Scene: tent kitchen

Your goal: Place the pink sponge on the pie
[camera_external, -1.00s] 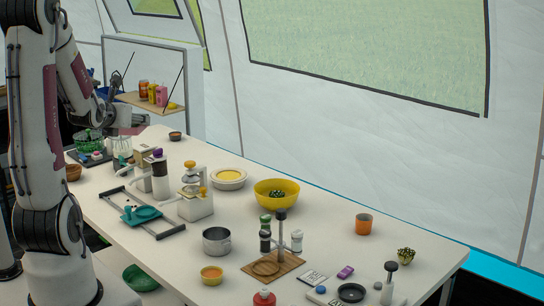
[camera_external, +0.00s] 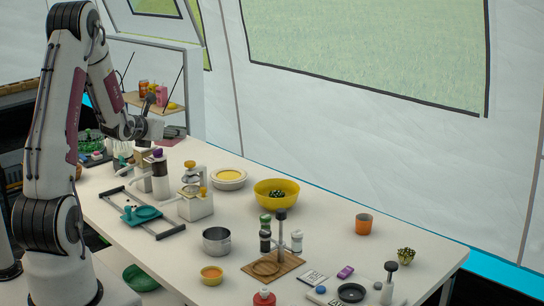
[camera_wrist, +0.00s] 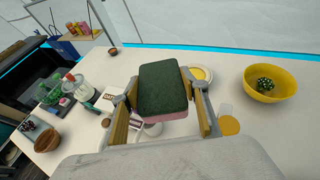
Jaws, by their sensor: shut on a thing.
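My gripper (camera_wrist: 162,92) is shut on the pink sponge (camera_wrist: 165,88), which has a dark green scouring layer on top and a pink side below. In the external view the sponge (camera_external: 173,137) shows as a small pink patch at my gripper, held above the far left part of the table. The pie (camera_external: 229,175) is yellow, in a pale round dish, to the right of and below the sponge in that view. In the wrist view the pie (camera_wrist: 201,75) lies just beyond the sponge to the right, partly hidden by a finger.
A yellow bowl (camera_external: 277,192) stands right of the pie. A coffee grinder (camera_external: 160,176) and a white machine with a yellow top (camera_external: 195,198) stand left of it. A hanging shelf (camera_external: 150,101) with several containers is behind.

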